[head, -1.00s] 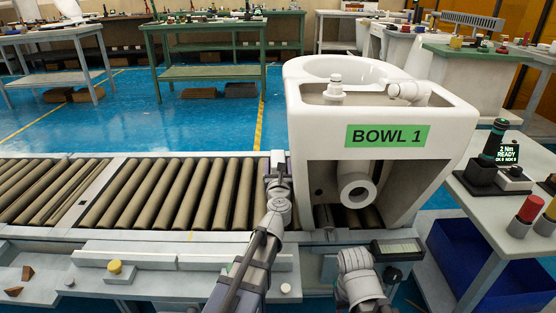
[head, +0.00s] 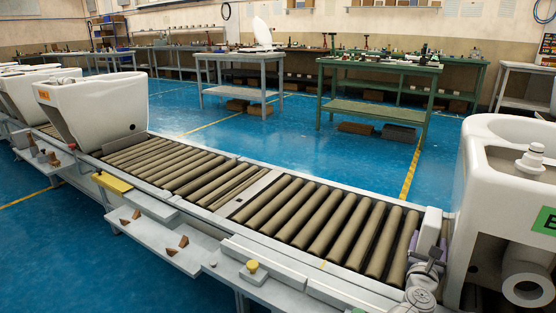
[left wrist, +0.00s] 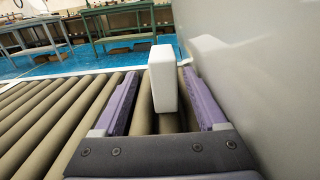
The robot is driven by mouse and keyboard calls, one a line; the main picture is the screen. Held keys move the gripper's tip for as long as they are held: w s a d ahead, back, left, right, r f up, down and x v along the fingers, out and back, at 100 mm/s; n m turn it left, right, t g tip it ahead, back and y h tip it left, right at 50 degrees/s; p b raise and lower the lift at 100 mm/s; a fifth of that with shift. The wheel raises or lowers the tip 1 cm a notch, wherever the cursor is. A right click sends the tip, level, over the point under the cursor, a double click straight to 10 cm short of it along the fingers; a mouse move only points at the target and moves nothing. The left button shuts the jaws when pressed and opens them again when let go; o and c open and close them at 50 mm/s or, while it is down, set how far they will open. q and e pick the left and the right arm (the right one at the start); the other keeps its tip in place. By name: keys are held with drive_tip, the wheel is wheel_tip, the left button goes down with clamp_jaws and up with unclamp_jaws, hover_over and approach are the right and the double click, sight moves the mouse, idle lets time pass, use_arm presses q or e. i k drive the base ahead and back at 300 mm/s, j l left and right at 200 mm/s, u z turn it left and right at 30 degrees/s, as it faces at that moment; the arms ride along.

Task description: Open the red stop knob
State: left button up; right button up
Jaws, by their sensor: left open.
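No red stop knob can be made out in either view now. A yellow knob (head: 253,266) stands on the conveyor's front ledge. My left gripper (head: 428,243) is open, over the rollers close beside the toilet bowl with the green label (head: 543,221). In the left wrist view, my left gripper's purple fingers (left wrist: 160,80) are spread, with an upright white block (left wrist: 163,82) between them. I see a gap on each side of the block. The bowl's pale wall (left wrist: 250,60) fills the right of that view. My right gripper is out of view.
The roller conveyor (head: 270,205) runs from the labelled bowl to another toilet bowl (head: 90,110) at left. Its rollers between them are bare. A yellow pad (head: 112,182) and brown wedges (head: 178,246) sit along the front. Green (head: 380,82) and grey (head: 240,62) workbenches stand behind.

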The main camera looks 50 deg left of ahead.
sight(110, 147)
drive_tip(key=k, duration=0.45)
drive_tip(key=u, duration=1.65)
drive_tip(key=l+u, duration=0.1)
drive_tip(key=u, duration=0.9)
drive_tip(key=l, duration=0.3)
drive_tip(key=i+l, duration=0.1)
drive_tip(key=l, duration=0.25)
